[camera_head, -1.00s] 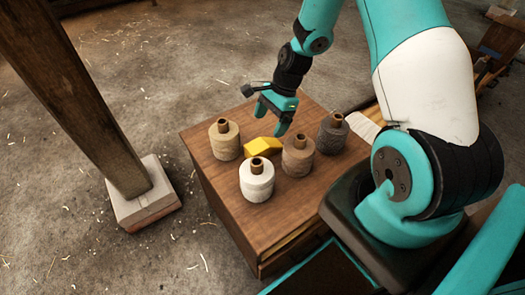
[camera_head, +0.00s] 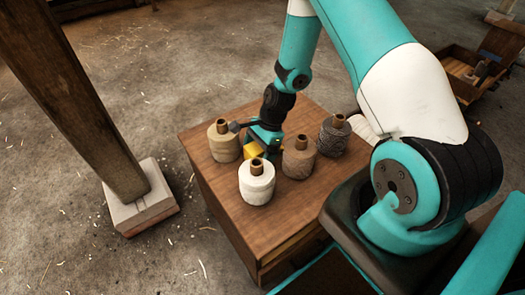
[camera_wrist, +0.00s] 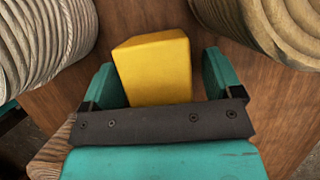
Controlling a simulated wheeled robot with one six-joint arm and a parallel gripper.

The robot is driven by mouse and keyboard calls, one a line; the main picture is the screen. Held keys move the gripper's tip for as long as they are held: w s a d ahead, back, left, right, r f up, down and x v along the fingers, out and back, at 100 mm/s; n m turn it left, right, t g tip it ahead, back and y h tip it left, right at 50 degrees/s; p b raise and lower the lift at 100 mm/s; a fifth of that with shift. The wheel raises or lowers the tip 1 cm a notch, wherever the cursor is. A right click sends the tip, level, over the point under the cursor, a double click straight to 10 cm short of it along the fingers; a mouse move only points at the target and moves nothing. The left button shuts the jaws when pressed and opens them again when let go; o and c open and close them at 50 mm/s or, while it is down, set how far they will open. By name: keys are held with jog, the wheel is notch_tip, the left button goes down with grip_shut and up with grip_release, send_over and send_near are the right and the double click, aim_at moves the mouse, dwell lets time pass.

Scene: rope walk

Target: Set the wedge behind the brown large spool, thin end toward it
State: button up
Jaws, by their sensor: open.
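The yellow wedge (camera_head: 252,149) lies on a wooden cabinet top among the spools. In the wrist view the wedge (camera_wrist: 155,70) sits between the two teal fingers of my gripper (camera_wrist: 160,78), which is open, with a narrow gap showing at the right finger. In the head view my gripper (camera_head: 262,142) is down at the wedge and hides part of it. A brown spool (camera_head: 298,163) stands upright to the right of the wedge. The wedge's thin end cannot be made out.
A tan spool (camera_head: 223,147) stands left of the wedge, a white spool (camera_head: 257,187) in front, and a dark grey-brown spool (camera_head: 333,138) at the right. The cabinet top (camera_head: 225,190) is bare at its front left. A wooden post (camera_head: 75,100) stands left of the cabinet.

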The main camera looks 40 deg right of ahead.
jog(key=c, duration=1.2)
jog(key=shift+o, duration=0.2)
jog(key=shift+r, duration=0.1)
